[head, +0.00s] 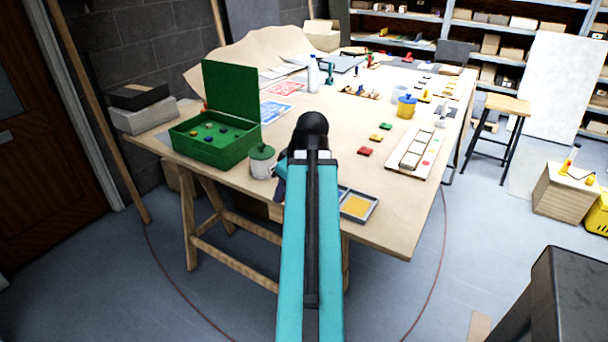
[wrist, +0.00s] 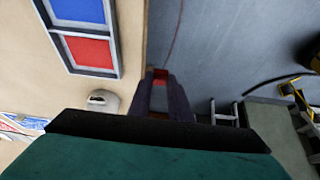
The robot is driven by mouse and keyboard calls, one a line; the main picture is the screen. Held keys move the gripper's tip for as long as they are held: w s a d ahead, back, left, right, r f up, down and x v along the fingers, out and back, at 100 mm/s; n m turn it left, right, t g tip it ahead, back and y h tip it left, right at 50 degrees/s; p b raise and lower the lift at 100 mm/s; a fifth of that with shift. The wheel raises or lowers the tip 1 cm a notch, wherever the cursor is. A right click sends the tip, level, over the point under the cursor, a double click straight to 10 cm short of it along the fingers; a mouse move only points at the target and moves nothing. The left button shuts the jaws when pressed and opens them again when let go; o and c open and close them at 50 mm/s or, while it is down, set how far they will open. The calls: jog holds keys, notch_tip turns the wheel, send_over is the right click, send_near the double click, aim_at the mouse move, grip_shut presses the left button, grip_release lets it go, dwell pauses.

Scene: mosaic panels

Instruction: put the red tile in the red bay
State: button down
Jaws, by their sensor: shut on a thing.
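My gripper (wrist: 160,88) is shut on a small red tile (wrist: 160,75), seen at its dark fingertips in the wrist view. In that view, the gripper is beside the table edge, with grey floor behind it. A grey-rimmed tray (wrist: 64,42) lies on the table to the upper left, apart from the tile. It shows an empty-looking red bay (wrist: 90,52) and a blue bay (wrist: 80,11). In the head view, the tray's yellow bay (head: 356,206) shows right of my arm. My arm hides the red bay and most of the gripper there.
A green-lidded pot (head: 262,165) and an open green box (head: 214,150) stand left of my arm.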

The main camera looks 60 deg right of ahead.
jog(key=d+p, duration=0.1)
jog(key=d, duration=0.3)
jog(key=w+d+f+p, duration=0.1)
jog(key=d+p, duration=0.1)
jog(key=d, duration=0.3)
jog(key=d+p, duration=0.1)
jog(key=d, duration=0.4)
jog(key=shift+w+d+f, duration=0.15)
jog(key=shift+w+f, duration=0.05)
jog(key=shift+w, duration=0.1)
jog(key=shift+f+p, duration=0.8)
jog(key=shift+f, duration=1)
jog(key=shift+f, duration=0.15)
jog(key=c, duration=1.6)
grip_release()
jog(key=shift+c, duration=0.2)
jog(key=shift+r, duration=0.25)
